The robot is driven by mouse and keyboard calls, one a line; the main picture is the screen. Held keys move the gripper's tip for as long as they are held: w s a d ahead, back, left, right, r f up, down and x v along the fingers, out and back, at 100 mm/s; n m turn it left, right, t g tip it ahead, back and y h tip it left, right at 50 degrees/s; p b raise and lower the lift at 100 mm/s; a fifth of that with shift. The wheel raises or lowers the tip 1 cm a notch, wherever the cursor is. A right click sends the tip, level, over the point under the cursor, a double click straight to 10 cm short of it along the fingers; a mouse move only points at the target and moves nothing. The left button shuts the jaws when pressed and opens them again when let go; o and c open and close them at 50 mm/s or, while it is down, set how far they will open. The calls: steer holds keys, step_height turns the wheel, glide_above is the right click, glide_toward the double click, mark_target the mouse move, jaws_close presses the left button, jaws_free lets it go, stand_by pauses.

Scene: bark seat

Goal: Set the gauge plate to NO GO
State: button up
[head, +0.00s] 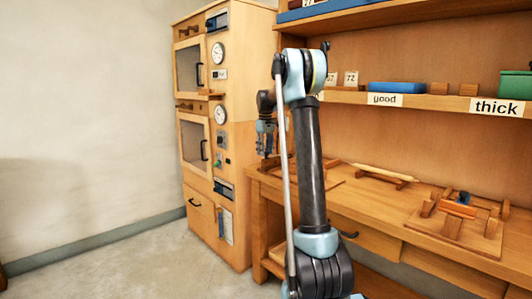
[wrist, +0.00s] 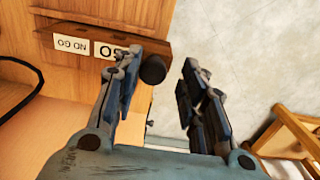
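The gauge plate (wrist: 125,34) is a brown wooden bar on a pale wooden face at the upper left of the wrist view. It carries a white NO GO label (wrist: 71,44) and a second white label (wrist: 106,50), partly hidden by my left finger. A dark round knob (wrist: 153,69) sits at its right end. My gripper (wrist: 158,76) is open, with its two fingers well apart. The knob shows between the fingertips, close to the left one; I cannot tell if they touch. In the head view my gripper (head: 265,150) hangs in front of the wooden cabinet. I cannot pick out the plate there.
The tall cabinet (head: 200,200) has glazed doors, dials and handles. A workbench (head: 390,205) with wooden fixtures stands to the right, under a shelf (head: 430,101) labelled good and thick. Open floor (head: 130,270) lies left of the cabinet. A wooden frame (wrist: 290,130) shows at the wrist view's lower right.

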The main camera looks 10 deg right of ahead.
steer(key=shift+d, duration=0.1)
steer(key=shift+w+r, duration=0.1)
steer(key=shift+r, duration=0.15)
step_height(320, 180, up, 11)
steer(key=shift+r, duration=0.2)
stand_by(0.4)
